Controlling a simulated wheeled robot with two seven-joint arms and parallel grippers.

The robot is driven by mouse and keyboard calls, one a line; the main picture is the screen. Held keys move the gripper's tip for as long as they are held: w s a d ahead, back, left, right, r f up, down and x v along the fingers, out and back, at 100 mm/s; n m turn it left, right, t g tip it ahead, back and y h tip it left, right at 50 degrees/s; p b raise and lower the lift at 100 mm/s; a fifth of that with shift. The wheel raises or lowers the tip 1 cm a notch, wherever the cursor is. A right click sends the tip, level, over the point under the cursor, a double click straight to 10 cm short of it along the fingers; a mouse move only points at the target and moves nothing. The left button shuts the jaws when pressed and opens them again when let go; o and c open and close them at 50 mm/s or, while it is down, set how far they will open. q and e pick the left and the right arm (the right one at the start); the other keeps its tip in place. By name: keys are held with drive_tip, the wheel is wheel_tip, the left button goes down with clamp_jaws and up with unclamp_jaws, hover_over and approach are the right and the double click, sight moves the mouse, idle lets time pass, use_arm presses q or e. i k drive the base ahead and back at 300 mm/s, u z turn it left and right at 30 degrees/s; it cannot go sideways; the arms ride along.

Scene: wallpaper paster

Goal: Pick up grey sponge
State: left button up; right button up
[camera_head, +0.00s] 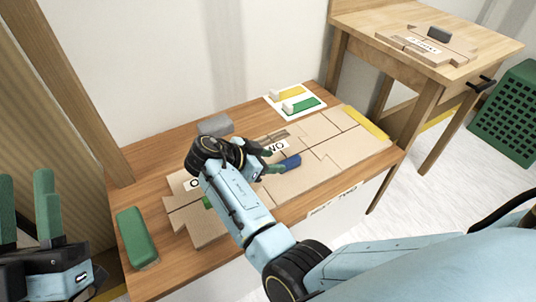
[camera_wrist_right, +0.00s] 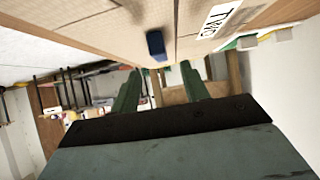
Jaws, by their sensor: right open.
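A grey sponge (camera_head: 215,125) lies at the back left of the wooden table, just behind my right wrist in the head view. A darker grey block (camera_head: 438,34) lies on the second table at the upper right. My right gripper (camera_head: 278,160) is open above the cardboard pieces, pointing right, away from the nearer grey sponge. The right wrist view shows its two green fingers apart (camera_wrist_right: 160,68), nothing held, with a blue block (camera_wrist_right: 155,45) beyond them. My left gripper (camera_head: 25,182) is open and empty at the left edge.
A green sponge (camera_head: 137,237) lies at the table's left end. Cardboard pieces (camera_head: 318,168) cover much of the table (camera_head: 160,170). The blue block (camera_head: 287,163) lies on them. A white tray with yellow and green pads (camera_head: 294,101) is at the back.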

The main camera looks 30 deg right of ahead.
sight(221, 125)
drive_tip(key=k, duration=1)
